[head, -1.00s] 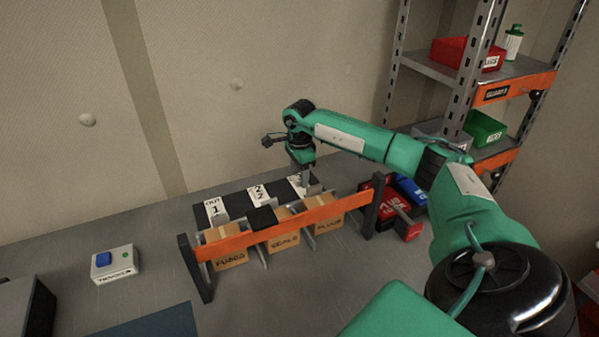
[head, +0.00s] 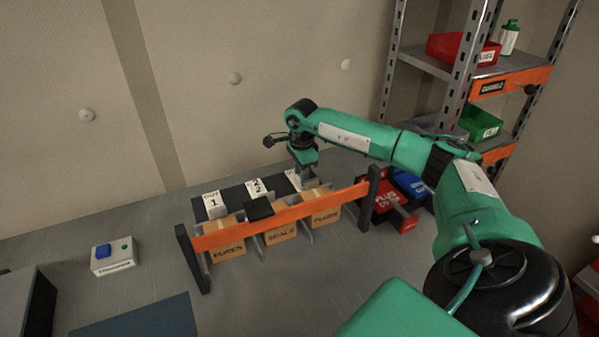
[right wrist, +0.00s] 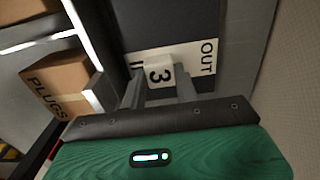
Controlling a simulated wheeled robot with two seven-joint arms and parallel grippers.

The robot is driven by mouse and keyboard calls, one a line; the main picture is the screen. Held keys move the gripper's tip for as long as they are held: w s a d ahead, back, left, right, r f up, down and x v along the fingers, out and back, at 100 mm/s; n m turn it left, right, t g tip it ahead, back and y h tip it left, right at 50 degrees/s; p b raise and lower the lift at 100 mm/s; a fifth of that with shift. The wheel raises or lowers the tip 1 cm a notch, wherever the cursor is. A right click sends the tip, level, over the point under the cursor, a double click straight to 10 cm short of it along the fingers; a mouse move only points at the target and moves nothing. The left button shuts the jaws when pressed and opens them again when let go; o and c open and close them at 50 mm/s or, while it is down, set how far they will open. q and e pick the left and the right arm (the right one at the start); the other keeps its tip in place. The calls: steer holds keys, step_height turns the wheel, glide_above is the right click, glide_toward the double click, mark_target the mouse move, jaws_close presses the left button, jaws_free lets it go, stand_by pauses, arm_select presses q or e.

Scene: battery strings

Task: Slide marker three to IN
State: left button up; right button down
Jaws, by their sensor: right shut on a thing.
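Marker three (right wrist: 160,74), a white block with a black 3, sits on its dark and white strip. The strip reads OUT (right wrist: 208,55) at the right in the right wrist view; a partly hidden letter shows left of the block. My right gripper (head: 305,180) reaches down at the strip's right end in the head view, shut on marker three, one finger each side. It mostly hides that marker there. Marker one (head: 213,204) stands by its OUT label, and marker two (head: 256,187) is on the middle strip. My left gripper is out of view.
An orange rail (head: 282,217) on dark posts stands in front of the strips, with cardboard boxes of fuses, seals and plugs (head: 325,218) behind it. Red and blue bins (head: 408,184) lie right. A white button box (head: 113,259) sits left. Shelving (head: 515,82) stands back right.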

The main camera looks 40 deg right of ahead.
steer(key=shift+f, duration=0.15)
steer(key=c, duration=1.1)
jaws_free()
steer(key=shift+s, duration=0.15)
steer(key=shift+c, duration=0.2)
steer(key=shift+o, duration=0.5)
steer(key=shift+s, duration=0.1)
steer(key=shift+r, duration=0.2)
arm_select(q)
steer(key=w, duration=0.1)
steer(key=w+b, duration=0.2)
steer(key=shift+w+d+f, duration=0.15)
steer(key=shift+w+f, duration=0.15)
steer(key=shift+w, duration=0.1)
arm_select(e)
step_height(320, 180, up, 14)
steer(key=shift+f, duration=0.15)
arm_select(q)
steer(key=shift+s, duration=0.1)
